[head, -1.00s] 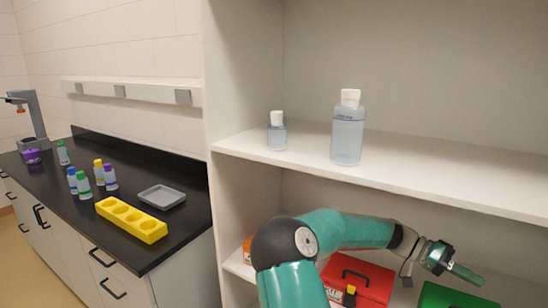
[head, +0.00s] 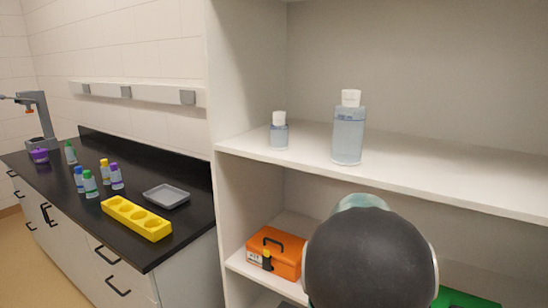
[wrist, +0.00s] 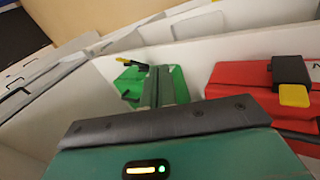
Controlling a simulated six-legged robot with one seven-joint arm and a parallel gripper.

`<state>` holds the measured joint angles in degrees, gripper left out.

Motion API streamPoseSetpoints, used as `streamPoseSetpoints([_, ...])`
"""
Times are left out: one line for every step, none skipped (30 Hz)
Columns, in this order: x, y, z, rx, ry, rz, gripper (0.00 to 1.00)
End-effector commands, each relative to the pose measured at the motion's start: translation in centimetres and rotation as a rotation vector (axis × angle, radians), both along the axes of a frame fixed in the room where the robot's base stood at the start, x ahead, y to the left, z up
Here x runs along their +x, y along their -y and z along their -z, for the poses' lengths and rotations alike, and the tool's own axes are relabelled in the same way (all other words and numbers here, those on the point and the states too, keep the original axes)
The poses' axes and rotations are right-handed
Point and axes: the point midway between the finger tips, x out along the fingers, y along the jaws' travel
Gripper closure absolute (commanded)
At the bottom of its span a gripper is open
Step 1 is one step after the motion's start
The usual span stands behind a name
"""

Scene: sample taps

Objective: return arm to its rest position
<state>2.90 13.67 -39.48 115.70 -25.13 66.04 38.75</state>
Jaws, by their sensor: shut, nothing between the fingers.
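My gripper shows in the wrist view (wrist: 157,72), with its teal body and black edge in the foreground. Its narrow fingers are together, with nothing held between them. They point toward a green toolbox (wrist: 181,84), which appears behind them; whether they touch it I cannot tell. In the head view my gripper is hidden behind my arm's large dark joint, and my arm is folded close to the camera at lower right.
A red toolbox (wrist: 240,78) is at right in the wrist view. An orange toolbox (head: 277,252) sits on the lower shelf (head: 238,262). Two clear bottles (head: 348,135) stand on the upper shelf (head: 430,178). The black counter (head: 150,253) holds a yellow rack (head: 137,218) and grey tray (head: 167,196).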

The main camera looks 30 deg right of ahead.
Motion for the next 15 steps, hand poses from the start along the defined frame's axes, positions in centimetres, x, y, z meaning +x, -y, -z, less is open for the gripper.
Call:
streamPoseSetpoints([0.9, -2.0, -0.3, 0.047, 0.055, -0.059, 1.0])
streamPoseSetpoints([1.4, -3.1, -0.5, 0.072, 0.085, -0.096, 1.0])
streamPoseSetpoints([2.0, -4.6, -0.8, 0.104, 0.124, -0.147, 1.0])
streamPoseSetpoints([2.4, -5.8, -1.0, 0.128, 0.15, -0.186, 1.0])
streamPoseSetpoints([2.9, -7.0, -1.3, 0.15, 0.179, -0.226, 1.0])
streamPoseSetpoints([3.4, -8.5, -1.8, 0.176, 0.216, -0.279, 1.0])
streamPoseSetpoints([3.7, -9.7, -2.1, 0.195, 0.244, -0.319, 1.0])
streamPoseSetpoints([4.0, -10.9, -2.5, 0.212, 0.269, -0.36, 1.0])
streamPoseSetpoints([4.3, -12.6, -3.1, 0.233, 0.305, -0.417, 1.0])
streamPoseSetpoints([4.5, -13.8, -3.5, 0.247, 0.329, -0.461, 1.0])
streamPoseSetpoints([4.7, -15.0, -4.0, 0.26, 0.355, -0.501, 1.0])
streamPoseSetpoints([4.8, -16.6, -4.6, 0.275, 0.386, -0.559, 1.0])
streamPoseSetpoints([4.8, -17.8, -5.0, 0.284, 0.41, -0.603, 1.0])
streamPoseSetpoints([4.8, -19.0, -5.5, 0.292, 0.432, -0.647, 1.0])
streamPoseSetpoints([4.7, -20.6, -6.1, 0.302, 0.461, -0.705, 1.0])
